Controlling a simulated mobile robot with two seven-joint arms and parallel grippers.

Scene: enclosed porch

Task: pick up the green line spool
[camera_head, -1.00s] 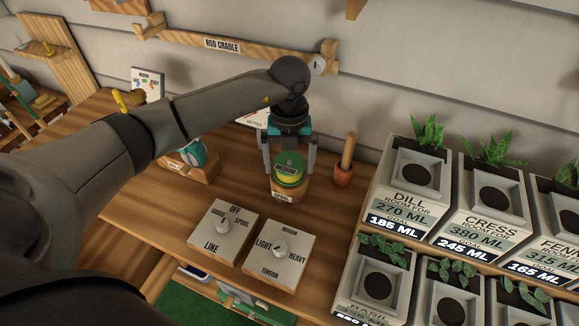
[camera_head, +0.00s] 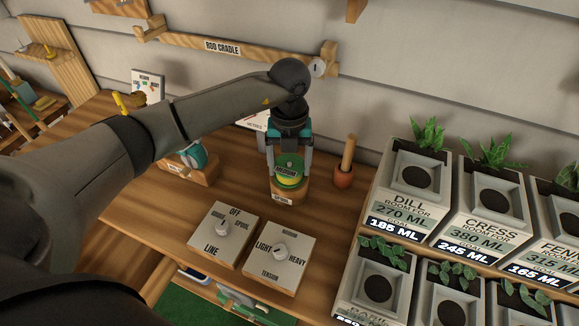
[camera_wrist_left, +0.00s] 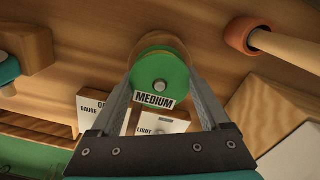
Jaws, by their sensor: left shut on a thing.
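The green line spool (camera_head: 290,161) has a MEDIUM label and sits at the top of a small wooden stand (camera_head: 287,192) on the bench. A yellow band shows just under its green top. My left gripper (camera_head: 290,168) points down with a finger on each side of the spool and is shut on it. The wrist view shows the green disc (camera_wrist_left: 160,75) between the two fingers, with the stand's rim behind it. I cannot tell whether the spool is clear of the stand. My right gripper is not in view.
Two dial boxes, one LINE (camera_head: 223,234) and one TENSION (camera_head: 278,256), stand in front of the stand. A terracotta cup with a wooden handle (camera_head: 344,176) is close on its right. Planters (camera_head: 411,198) fill the right side. A teal reel on a wooden block (camera_head: 192,160) is to the left.

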